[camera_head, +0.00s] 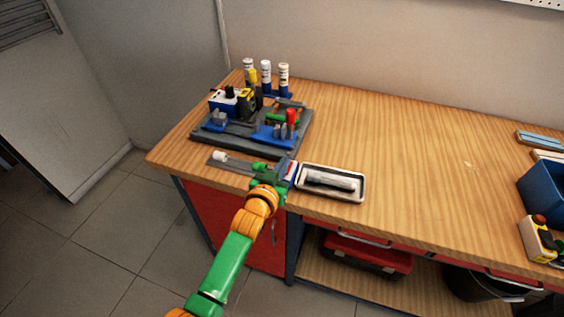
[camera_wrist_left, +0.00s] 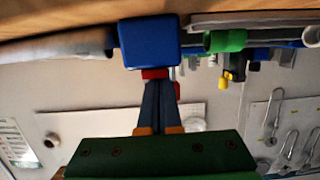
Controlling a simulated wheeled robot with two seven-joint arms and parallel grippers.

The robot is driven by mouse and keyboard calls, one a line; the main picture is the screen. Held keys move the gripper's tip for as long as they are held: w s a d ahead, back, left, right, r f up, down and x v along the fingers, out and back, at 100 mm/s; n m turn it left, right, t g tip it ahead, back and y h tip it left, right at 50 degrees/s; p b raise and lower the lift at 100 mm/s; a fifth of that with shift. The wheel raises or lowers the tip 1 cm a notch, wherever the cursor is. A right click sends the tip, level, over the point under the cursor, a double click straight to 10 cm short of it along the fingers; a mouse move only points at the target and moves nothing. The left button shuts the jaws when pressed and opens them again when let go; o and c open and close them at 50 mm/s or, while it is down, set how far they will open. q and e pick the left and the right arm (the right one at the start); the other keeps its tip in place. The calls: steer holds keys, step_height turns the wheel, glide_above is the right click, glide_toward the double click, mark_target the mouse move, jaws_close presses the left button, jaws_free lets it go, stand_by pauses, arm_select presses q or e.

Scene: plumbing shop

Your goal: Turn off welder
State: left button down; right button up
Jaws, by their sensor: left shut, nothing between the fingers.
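The welder (camera_head: 291,173) appears to be the small blue and white device near the table's front edge, partly hidden behind my left gripper (camera_head: 279,174). In the left wrist view, which shows the table at the top, a blue block (camera_wrist_left: 150,43) has a small red part (camera_wrist_left: 155,73) on its near face. My left gripper (camera_wrist_left: 158,82) is shut and empty, its fingertips at the red part; I cannot tell whether they touch it. A green fitting (camera_head: 260,167) and a white piece (camera_head: 220,156) lie in line to the left. My right gripper is out of view.
A white-rimmed tray (camera_head: 331,194) with a grey tube stands right of the gripper. A dark tool board (camera_head: 218,143) with bottles behind is at back left. The table's middle is clear.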

arm_select(q)
steer(key=r+p, duration=0.1)
steer(key=r, duration=0.1)
steer(key=r+p, duration=0.1)
steer(key=p, duration=0.1)
steer(key=r+p, duration=0.2)
steer(key=shift+w+r, duration=0.3)
steer(key=shift+r, duration=0.05)
steer(key=shift+s+a+f, duration=0.15)
steer(key=shift+s+f, duration=0.05)
steer(key=shift+s, duration=0.35)
steer(key=shift+s+a+f, duration=0.1)
steer(key=shift+s+f, duration=0.05)
steer(key=shift+s, duration=0.35)
steer(key=r+v, duration=0.1)
steer(key=v, duration=0.6)
steer(key=shift+s, duration=0.25)
steer(key=shift+a, duration=0.1)
